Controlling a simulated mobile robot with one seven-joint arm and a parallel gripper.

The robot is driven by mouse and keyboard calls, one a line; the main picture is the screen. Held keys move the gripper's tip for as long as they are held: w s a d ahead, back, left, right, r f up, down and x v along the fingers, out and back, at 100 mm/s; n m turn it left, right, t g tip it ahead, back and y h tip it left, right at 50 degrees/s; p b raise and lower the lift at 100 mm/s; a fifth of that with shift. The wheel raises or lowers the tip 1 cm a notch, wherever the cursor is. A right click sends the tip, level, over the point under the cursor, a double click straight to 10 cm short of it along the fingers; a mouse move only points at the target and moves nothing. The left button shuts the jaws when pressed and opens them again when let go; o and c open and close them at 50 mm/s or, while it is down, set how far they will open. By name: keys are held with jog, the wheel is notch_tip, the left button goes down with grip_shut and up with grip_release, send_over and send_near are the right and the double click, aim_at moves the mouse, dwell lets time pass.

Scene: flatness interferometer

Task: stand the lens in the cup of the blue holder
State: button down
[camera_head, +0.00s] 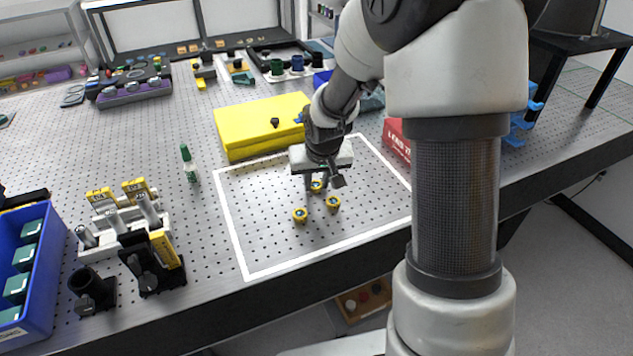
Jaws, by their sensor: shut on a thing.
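My gripper (323,181) points down over the white-outlined area of the perforated table. It is shut on a small yellow-rimmed round piece (317,186), apparently the lens, largely hidden by the fingers. I cannot tell whether this piece is clear of the table. Two similar yellow-rimmed pieces with dark centres, a left one (300,215) and a right one (333,203), sit on the table just in front of the gripper. A blue cup-like holder (298,63) stands at the back, between a green one (276,68) and a dark one. Its inside is too small to make out.
A yellow case (262,122) lies behind and left of my gripper, a red box (397,139) to its right. Black and yellow mounts (150,262) and a blue bin (40,290) occupy the front left. The outlined area's front is clear.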

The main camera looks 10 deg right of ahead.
jog(key=c, duration=1.4)
grip_release()
jog(key=shift+c, duration=0.2)
